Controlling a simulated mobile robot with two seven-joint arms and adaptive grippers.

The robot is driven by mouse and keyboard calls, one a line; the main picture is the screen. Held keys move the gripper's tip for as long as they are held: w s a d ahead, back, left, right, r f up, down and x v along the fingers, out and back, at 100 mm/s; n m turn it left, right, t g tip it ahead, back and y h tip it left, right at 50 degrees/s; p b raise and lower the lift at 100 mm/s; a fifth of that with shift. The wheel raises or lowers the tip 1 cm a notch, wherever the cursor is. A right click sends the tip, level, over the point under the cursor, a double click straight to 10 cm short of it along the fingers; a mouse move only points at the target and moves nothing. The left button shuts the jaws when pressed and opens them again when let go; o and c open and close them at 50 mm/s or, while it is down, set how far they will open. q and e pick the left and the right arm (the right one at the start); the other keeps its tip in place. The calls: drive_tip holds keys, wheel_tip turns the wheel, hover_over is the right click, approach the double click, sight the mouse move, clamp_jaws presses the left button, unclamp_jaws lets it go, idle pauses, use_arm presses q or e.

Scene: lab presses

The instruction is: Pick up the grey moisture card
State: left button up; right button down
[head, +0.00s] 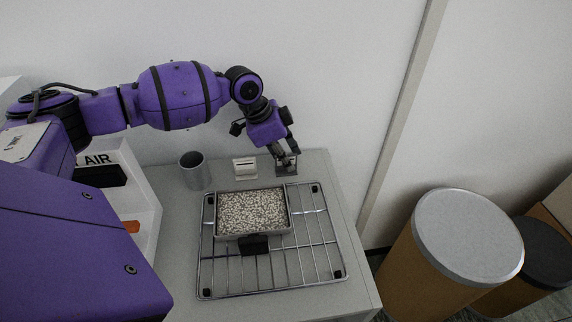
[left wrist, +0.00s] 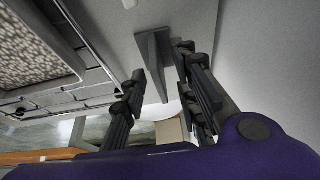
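A grey upright piece, which looks like the moisture card in a small stand (head: 286,170), is at the back right of the grey bench top. In the left wrist view the grey card (left wrist: 152,62) stands edge-on beyond and between my fingers. My left gripper (head: 287,159) is over it, pointing down; it also shows in the left wrist view (left wrist: 163,100). Its fingers are apart, with a visible gap to the card on the left side; on the right I cannot tell whether they touch. My right gripper is not in view.
A wire rack (head: 309,245) on the bench holds a tray of pale pellets (head: 252,212). A grey cup (head: 193,170) and a small white block (head: 244,167) stand along the back. The wall is close behind. Drums (head: 470,235) stand on the floor to the right.

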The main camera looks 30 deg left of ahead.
use_arm(q)
clamp_jaws()
